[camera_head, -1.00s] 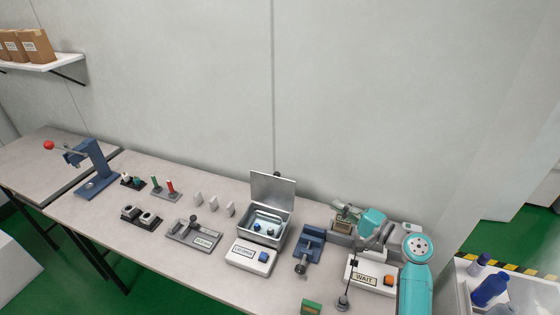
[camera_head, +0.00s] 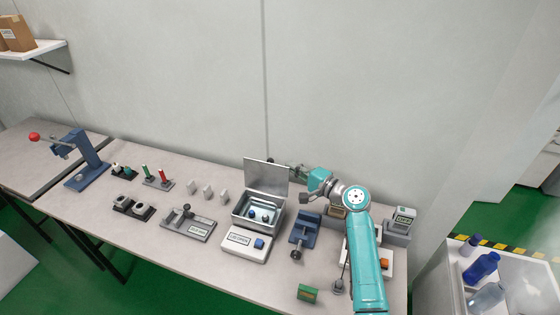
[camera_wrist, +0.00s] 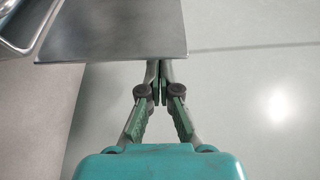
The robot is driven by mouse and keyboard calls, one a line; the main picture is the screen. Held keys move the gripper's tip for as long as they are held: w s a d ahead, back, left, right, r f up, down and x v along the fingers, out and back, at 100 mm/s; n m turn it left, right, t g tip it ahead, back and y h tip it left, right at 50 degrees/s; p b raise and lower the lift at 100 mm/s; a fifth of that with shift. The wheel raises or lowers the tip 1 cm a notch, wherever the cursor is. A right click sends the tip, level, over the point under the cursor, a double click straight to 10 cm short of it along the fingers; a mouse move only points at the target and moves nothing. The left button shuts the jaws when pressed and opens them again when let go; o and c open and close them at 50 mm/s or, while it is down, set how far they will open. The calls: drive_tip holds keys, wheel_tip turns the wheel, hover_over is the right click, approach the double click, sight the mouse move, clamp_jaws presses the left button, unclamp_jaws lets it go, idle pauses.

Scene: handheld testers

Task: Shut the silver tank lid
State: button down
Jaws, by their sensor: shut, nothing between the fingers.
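The silver tank (camera_head: 240,222) stands on the table with its lid (camera_head: 266,178) open, standing up and tilted back a little. Inside the tank are small blue and pale items. My gripper (camera_head: 296,170) is shut and empty, at the right rear of the lid, close to its upper right edge. In the wrist view the lid (camera_wrist: 115,32) is a flat metal plate across the top, and my shut gripper (camera_wrist: 158,72) reaches up to its edge. The fingertips seem partly hidden by the plate; I cannot tell whether they touch it.
A white box with a blue button (camera_head: 243,243) sits in front of the tank. Small grey blocks (camera_head: 207,192) stand to the left. The wall (camera_head: 340,80) is close behind the table.

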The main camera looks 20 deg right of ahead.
sight(268, 174)
drive_tip(key=x, duration=0.5)
drive_tip(key=shift+w+a, duration=0.15)
drive_tip(key=shift+w, duration=0.15)
drive_tip(key=shift+s, duration=0.15)
